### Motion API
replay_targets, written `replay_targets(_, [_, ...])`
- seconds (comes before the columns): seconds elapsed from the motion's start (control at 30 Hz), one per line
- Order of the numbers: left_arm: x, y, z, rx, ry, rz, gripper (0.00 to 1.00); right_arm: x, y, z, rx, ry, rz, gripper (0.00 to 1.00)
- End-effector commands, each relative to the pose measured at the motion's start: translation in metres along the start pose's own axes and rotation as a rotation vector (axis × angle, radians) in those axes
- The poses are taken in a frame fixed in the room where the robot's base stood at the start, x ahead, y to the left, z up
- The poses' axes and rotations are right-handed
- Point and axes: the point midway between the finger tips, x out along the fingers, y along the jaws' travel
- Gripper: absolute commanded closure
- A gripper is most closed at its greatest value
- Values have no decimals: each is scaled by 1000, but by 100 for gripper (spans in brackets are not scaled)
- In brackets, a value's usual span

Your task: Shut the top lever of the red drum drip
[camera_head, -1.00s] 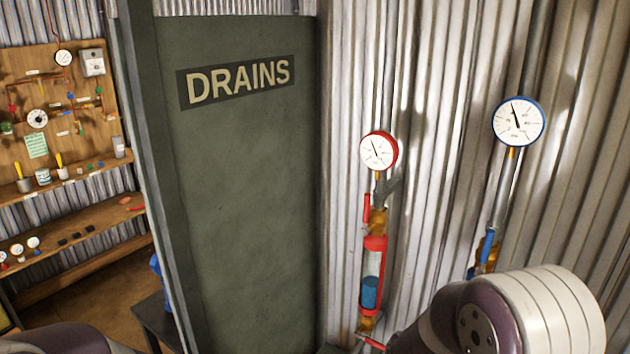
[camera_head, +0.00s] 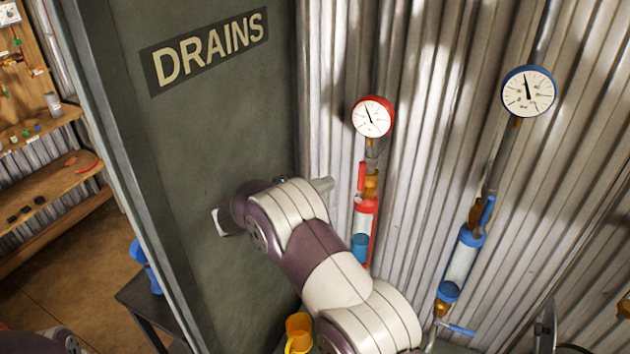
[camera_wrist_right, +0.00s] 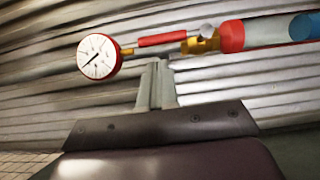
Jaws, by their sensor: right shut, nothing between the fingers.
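The red drum drip (camera_head: 366,218) hangs on the corrugated wall below a red-rimmed gauge (camera_head: 372,117). Its top lever (camera_head: 361,177) is red and lies along the pipe, beside the brass valve (camera_head: 371,187). In the right wrist view the lever (camera_wrist_right: 162,38) runs parallel to the pipe between gauge and brass valve. My right gripper (camera_head: 322,185) is shut and empty, left of the drip, just short of the lever. Its fingers (camera_wrist_right: 157,75) show below the lever, seemingly apart from it. My forearm hides the drip's lower end. My left gripper is out of view.
A blue drip (camera_head: 461,262) with a blue-rimmed gauge (camera_head: 528,91) hangs to the right. A dark green DRAINS panel (camera_head: 215,130) stands close on the left, beside my right wrist. A yellow container (camera_head: 298,333) is below my arm. A dark table (camera_head: 150,305) is lower left.

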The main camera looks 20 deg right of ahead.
Motion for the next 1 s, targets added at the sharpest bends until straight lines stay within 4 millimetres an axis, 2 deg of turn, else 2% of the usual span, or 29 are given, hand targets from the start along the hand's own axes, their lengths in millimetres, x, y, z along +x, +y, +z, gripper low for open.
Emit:
replay_targets(0.03, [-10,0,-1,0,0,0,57,11,5,1,-1,-4,1,100])
replay_targets(0.1, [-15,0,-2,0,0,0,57,24,5,1,-1,-3,0,100])
replay_targets(0.33, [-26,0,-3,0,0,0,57,54,3,0,1,0,1,100])
replay_targets(0.5, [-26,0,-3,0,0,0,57,59,0,0,2,2,0,100])
replay_targets(1.0, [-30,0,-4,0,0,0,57,58,4,-2,39,2,-24,100])
